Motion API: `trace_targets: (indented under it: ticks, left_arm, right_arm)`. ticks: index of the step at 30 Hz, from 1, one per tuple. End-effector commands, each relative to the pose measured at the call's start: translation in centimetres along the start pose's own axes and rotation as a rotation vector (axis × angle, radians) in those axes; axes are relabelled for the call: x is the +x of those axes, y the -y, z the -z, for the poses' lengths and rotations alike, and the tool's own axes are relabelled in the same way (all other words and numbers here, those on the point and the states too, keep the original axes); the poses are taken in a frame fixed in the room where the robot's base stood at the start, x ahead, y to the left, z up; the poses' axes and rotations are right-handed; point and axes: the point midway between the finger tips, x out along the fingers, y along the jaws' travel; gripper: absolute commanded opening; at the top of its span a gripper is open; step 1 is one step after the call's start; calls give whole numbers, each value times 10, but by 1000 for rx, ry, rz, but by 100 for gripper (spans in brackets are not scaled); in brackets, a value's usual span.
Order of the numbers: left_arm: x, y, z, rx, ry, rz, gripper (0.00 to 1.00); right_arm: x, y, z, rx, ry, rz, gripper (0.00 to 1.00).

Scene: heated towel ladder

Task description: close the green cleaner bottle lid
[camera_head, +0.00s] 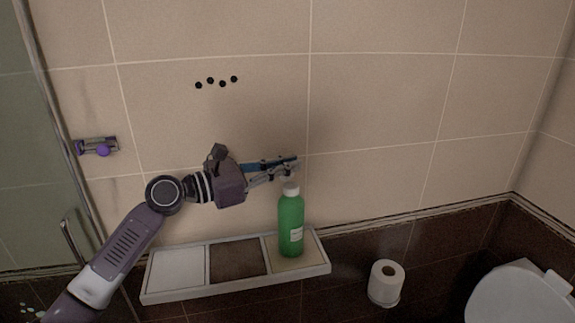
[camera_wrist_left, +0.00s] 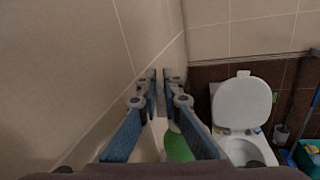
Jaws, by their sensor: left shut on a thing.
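The green cleaner bottle (camera_head: 291,226) stands upright in the right compartment of the shelf tray, with a pale label on its front. Its white lid (camera_head: 291,188) is at the top of the neck; whether it is fully seated is too small to tell. My left gripper (camera_head: 292,167) reaches in from the left, its fingers at the bottle's top, just above and behind the lid. In the left wrist view the fingers (camera_wrist_left: 161,78) are close together, and green of the bottle shows below them. They are shut on the lid, though the contact itself is hard to see. My right gripper is not in view.
The long white tray (camera_head: 235,288) has three compartments and stands against the tiled wall. A toilet paper roll (camera_head: 386,282) is to the lower right, and a toilet (camera_head: 520,296) is at the far right. A purple-knobbed fixture (camera_head: 100,148) is on the left wall.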

Motion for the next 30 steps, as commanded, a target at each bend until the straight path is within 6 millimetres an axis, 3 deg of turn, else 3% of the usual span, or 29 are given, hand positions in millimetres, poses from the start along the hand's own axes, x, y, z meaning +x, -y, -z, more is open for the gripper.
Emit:
trace_targets:
  ticks: [8, 30]
  left_arm:
    - [0, 4, -2, 90, 2, 0, 0]
    - [0, 24, 4, 566, 1, 0, 0]
  right_arm:
    - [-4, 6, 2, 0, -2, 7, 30]
    - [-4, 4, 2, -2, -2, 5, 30]
